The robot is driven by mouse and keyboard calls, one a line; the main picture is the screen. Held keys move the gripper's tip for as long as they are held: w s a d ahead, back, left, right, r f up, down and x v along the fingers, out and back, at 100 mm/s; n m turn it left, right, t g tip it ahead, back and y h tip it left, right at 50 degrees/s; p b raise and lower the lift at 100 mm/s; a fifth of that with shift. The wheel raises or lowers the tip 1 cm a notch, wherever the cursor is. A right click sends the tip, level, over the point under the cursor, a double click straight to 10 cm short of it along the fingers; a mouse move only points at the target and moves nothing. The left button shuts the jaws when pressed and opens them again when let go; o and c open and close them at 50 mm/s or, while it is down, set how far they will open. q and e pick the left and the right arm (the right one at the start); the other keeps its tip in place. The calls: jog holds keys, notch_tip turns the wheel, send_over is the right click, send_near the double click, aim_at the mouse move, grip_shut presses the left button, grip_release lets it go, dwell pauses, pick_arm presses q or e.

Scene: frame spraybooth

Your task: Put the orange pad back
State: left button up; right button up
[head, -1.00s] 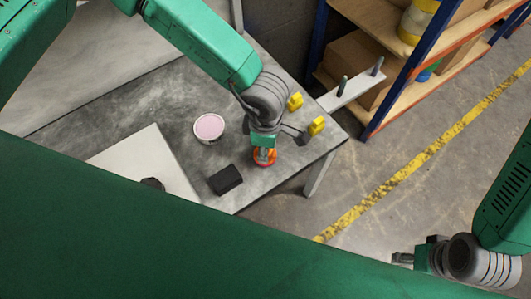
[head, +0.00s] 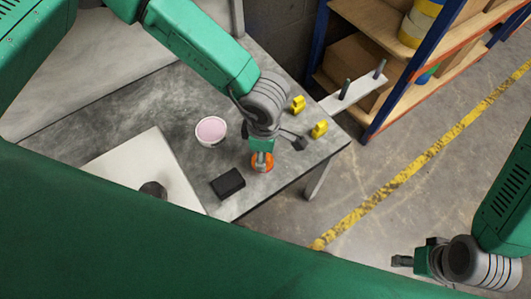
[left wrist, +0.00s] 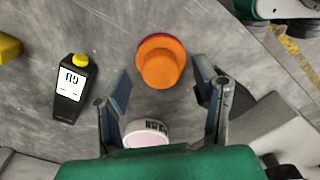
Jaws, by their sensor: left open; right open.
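The orange pad (head: 262,163) is a round orange piece on the grey table near its front edge. In the left wrist view the pad (left wrist: 161,60) shows whole, with a darker orange round face. My left gripper (head: 262,153) is right above it in the head view and hides part of it. In the left wrist view its two fingers (left wrist: 163,85) stand apart, with the pad beyond and between the tips. I cannot tell whether they touch it. My right gripper (head: 402,261) is open and empty at the lower right, over the floor, away from the table.
A pink-topped white tub (head: 211,131), a black block (head: 227,183) and yellow pieces (head: 319,129) stand around the left gripper. A black gauge with a yellow cap (left wrist: 74,90) shows in the left wrist view. A white board (head: 148,168) lies left; shelving (head: 385,90) stands behind.

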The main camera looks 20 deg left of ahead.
pick_arm(q)
notch_tip(320, 180, up, 10)
jog(key=p, duration=0.2)
jog(key=shift+d, duration=0.2)
jog(key=shift+a, duration=0.15)
jog(key=shift+s, duration=0.1)
